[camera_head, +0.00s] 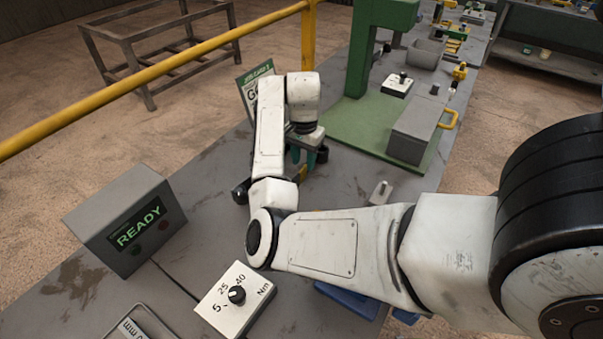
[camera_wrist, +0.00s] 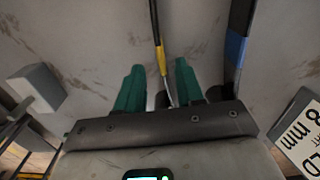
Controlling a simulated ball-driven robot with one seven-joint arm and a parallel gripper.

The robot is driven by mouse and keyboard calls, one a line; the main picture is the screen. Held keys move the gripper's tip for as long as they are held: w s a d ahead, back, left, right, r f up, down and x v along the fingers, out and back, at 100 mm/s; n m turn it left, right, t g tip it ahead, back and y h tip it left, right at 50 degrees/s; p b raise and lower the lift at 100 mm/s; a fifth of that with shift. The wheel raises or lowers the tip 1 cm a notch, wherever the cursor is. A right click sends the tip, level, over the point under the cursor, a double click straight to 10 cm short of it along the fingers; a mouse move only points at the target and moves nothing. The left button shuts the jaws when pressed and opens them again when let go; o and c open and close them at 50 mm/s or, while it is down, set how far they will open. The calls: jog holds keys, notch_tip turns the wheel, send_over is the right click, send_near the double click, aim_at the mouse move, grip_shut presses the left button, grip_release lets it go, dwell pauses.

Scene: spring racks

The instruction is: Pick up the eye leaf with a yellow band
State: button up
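The eye leaf with the yellow band (camera_wrist: 162,60) is a thin dark bar in the wrist view. It runs down from the top edge into the space between my green fingers, and its lower end is partly hidden by the gripper body. My gripper (camera_wrist: 160,68) is open, with one finger on each side of the leaf and a visible gap on both sides. In the head view my gripper (camera_head: 306,155) is low over the bench, and a small yellow patch shows just below it; my arm hides most of this area.
A similar bar with a blue band (camera_wrist: 235,48) lies right of my fingers. A grey block (camera_wrist: 36,88) is at the left. A green sign (camera_head: 250,84) stands behind my gripper. A green press (camera_head: 370,60) is to its right. A READY box (camera_head: 125,220) and torque dial (camera_head: 236,298) are at front left.

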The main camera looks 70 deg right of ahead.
aim_at(303, 168)
jog(key=shift+w+f+p, duration=0.1)
jog(key=shift+f+p, duration=0.3)
jog(key=shift+f, duration=1.95)
jog(key=shift+c, duration=0.5)
grip_shut()
jog(key=shift+r, duration=0.15)
